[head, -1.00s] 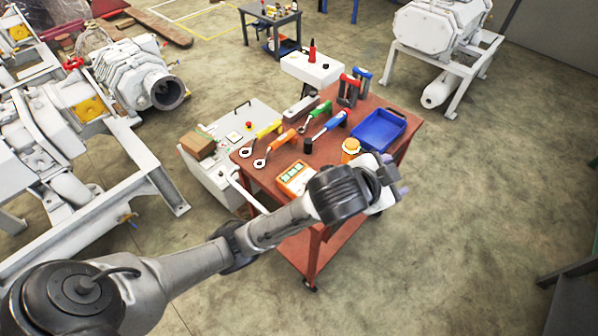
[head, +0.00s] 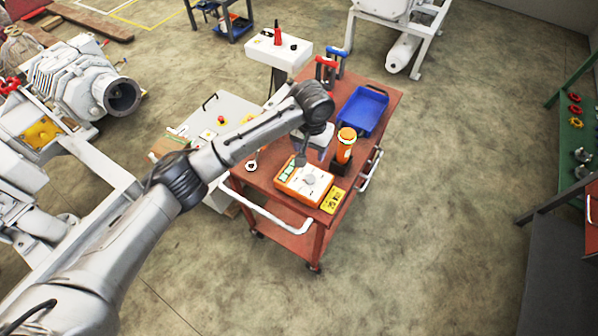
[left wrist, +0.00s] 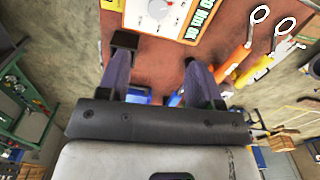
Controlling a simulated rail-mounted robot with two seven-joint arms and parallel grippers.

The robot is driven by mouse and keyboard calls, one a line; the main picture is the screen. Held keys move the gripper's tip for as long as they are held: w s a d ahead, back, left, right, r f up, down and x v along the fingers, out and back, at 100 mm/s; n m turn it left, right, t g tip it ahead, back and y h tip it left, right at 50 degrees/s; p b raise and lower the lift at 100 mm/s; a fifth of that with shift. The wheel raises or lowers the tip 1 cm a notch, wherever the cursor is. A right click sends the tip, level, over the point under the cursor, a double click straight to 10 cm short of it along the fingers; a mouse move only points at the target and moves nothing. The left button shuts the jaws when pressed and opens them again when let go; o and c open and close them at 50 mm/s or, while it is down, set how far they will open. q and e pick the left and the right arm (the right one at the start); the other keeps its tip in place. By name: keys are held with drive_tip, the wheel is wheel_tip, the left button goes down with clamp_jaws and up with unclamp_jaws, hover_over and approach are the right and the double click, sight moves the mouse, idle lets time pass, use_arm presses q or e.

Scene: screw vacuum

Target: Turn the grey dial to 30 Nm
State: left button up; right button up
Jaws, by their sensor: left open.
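The grey dial (head: 310,179) is a round knob on the white face of an orange box (head: 288,190) lying on the red-brown cart. The box has a green display (head: 287,171) on its left side; its reading is too small to tell there. My left gripper (head: 301,158) is open and empty just behind and above the box, apart from the dial. In the left wrist view the dial (left wrist: 160,9) is at the top edge, beyond the open fingers (left wrist: 158,52). The display (left wrist: 198,18) shows tilted green lettering that I cannot read surely. My right gripper is not in view.
An orange-capped cylinder (head: 345,146) stands right of the gripper on the cart (head: 385,104). A yellow block (head: 333,200) is beside the box. A blue tray (head: 362,111) and red and blue handled tools (head: 326,70) are farther back.

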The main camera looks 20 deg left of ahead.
sight(310, 178)
use_arm(q)
drive_tip(key=shift+n, duration=0.6)
drive_tip(key=f+b, duration=0.1)
drive_tip(key=f, duration=0.6)
drive_tip(key=f+b, duration=0.1)
drive_tip(key=f, duration=0.6)
drive_tip(key=shift+s+d, duration=0.1)
drive_tip(key=shift+d, duration=0.1)
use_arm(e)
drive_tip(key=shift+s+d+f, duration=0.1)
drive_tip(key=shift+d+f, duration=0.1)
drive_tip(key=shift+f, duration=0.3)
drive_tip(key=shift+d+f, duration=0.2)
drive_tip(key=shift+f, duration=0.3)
use_arm(q)
drive_tip(key=shift+c, duration=0.2)
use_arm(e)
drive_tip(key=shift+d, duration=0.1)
